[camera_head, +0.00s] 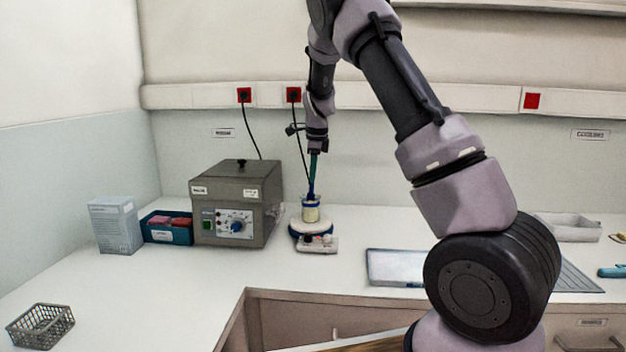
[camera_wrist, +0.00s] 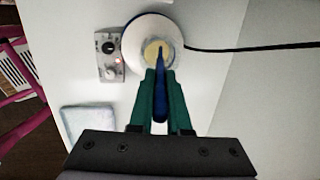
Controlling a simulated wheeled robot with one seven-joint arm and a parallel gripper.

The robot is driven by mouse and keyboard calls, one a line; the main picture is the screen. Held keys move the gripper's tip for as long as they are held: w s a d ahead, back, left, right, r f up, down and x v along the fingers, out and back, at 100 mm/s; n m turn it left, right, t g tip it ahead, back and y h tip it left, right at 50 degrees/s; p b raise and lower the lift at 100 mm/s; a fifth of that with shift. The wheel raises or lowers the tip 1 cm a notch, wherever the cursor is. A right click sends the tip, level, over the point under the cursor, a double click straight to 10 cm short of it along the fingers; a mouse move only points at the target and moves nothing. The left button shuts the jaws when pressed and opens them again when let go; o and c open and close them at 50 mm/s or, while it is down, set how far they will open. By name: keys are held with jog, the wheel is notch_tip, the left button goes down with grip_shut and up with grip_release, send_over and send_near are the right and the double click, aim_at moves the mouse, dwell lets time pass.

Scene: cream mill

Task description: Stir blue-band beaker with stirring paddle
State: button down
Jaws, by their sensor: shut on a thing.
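The blue-band beaker (camera_head: 311,213) stands on a round hotplate (camera_head: 313,229) with a white top and blue body. It holds a pale yellow content, which also shows in the wrist view (camera_wrist: 157,51). My gripper (camera_head: 313,160) is above the beaker, pointing down. Its green fingers (camera_wrist: 161,92) are shut on the blue stirring paddle (camera_wrist: 161,100). The paddle's lower end reaches into the beaker's mouth; its tip is hidden in the contents.
A grey heating box (camera_head: 236,215) stands close left of the hotplate. A blue box (camera_head: 167,228) with red items and a carton (camera_head: 116,225) are further left. A wire basket (camera_head: 40,326) is front left. A shallow tray (camera_head: 395,267) lies right of the hotplate.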

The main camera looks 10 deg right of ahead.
jog(key=shift+r, duration=3.5)
